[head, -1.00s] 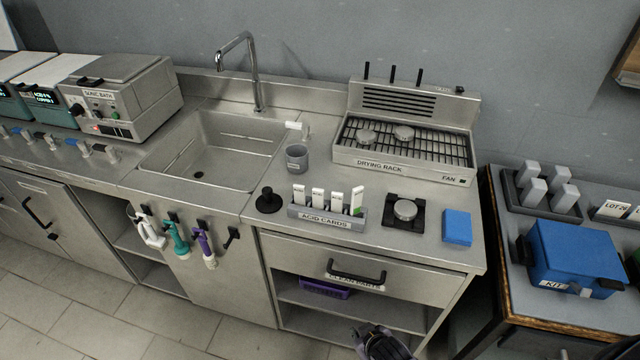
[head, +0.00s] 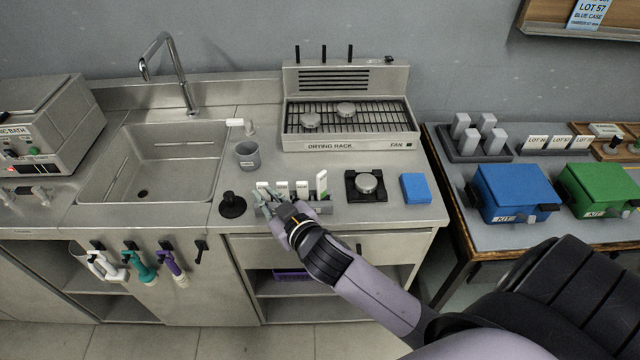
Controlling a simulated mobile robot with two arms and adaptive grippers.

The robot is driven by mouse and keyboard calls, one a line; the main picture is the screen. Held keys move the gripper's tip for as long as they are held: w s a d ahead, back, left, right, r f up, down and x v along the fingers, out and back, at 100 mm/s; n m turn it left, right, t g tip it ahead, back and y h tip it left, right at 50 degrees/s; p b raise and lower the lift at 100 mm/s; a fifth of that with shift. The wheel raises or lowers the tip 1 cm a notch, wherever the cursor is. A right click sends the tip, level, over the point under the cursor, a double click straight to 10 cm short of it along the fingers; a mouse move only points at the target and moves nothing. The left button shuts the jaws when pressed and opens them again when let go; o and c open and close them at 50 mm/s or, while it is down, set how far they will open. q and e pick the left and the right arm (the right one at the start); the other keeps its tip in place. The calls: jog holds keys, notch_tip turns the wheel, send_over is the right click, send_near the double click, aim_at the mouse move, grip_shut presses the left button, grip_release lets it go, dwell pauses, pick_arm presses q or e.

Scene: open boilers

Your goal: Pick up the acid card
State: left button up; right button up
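The acid card holder (head: 326,208) stands on the steel counter, right of the sink. Several upright white acid cards (head: 302,186) stand in it in a row. The rightmost card (head: 322,183) is taller and has a green mark. My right gripper (head: 265,197) is at the left end of the holder, in front of the leftmost cards, and hides part of them and most of the holder's label. The fingers are small here, and I cannot tell how far apart they are or whether they touch a card. My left gripper is not in view.
A black knob-like stand (head: 232,205) is left of the holder, with a grey cup (head: 247,155) behind. A black stand with a round metal piece (head: 367,185) and a blue block (head: 415,188) are to the right. The drying rack (head: 350,128) is behind; the sink (head: 155,165) is left.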

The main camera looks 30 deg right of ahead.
jog(key=w+a+r+n+t+y, duration=0.2)
jog(key=a+r+n+y, duration=0.25)
jog(key=r, duration=0.45)
jog(key=w+a+r+n+t+y, duration=0.2)
jog(key=a+r+n+y, duration=0.3)
jog(key=r, duration=0.3)
jog(key=s+a+r+n+g+y, duration=0.45)
jog(key=a+n+g+y, duration=0.4)
jog(key=n+g, duration=0.4)
jog(key=m+g+h, duration=0.4)
jog(key=g+h, duration=0.3)
jog(key=h, duration=1.2)
send_near(322, 173)
jog(key=f+p, duration=0.2)
jog(key=f, duration=0.1)
jog(key=f+p, duration=0.1)
jog(key=f, duration=0.3)
jog(key=shift+s+d+f+p, duration=0.15)
jog(key=shift+s+f+p, duration=0.1)
jog(key=shift+p, duration=0.1)
notch_tip(322, 173, down, 5)
jog(key=p, duration=0.3)
jog(key=shift+w+r, duration=0.1)
jog(key=shift+r, duration=0.05)
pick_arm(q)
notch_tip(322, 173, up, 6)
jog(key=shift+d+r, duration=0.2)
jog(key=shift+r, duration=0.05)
pick_arm(e)
jog(key=shift+f, duration=0.45)
